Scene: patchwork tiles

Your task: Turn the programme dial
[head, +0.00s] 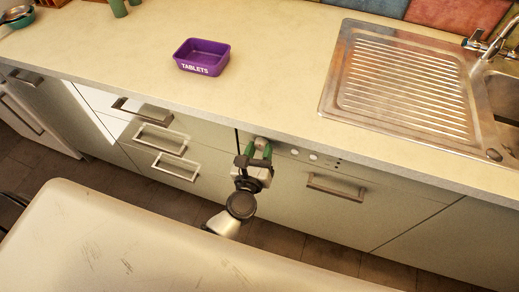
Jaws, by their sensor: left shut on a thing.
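The dishwasher front (375,218) is set under the counter and looks closed. Its control strip has small round pale buttons (313,156) and a bar handle (335,187) below. My left gripper (259,150), with green fingers, is at the left end of this strip, just under the counter edge. It is shut on the programme dial, which its fingers almost wholly hide, so I cannot read the dial's angle. The lower part of my left arm is out of sight. My right gripper does not show.
The counter (265,85) overhangs right above my left gripper. A purple tub (203,57) marked TABLETS stands on it, with a steel sink drainer (400,80) to the right. Drawers with protruding handles (162,138) lie close to the left. Counter space around the tub is clear.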

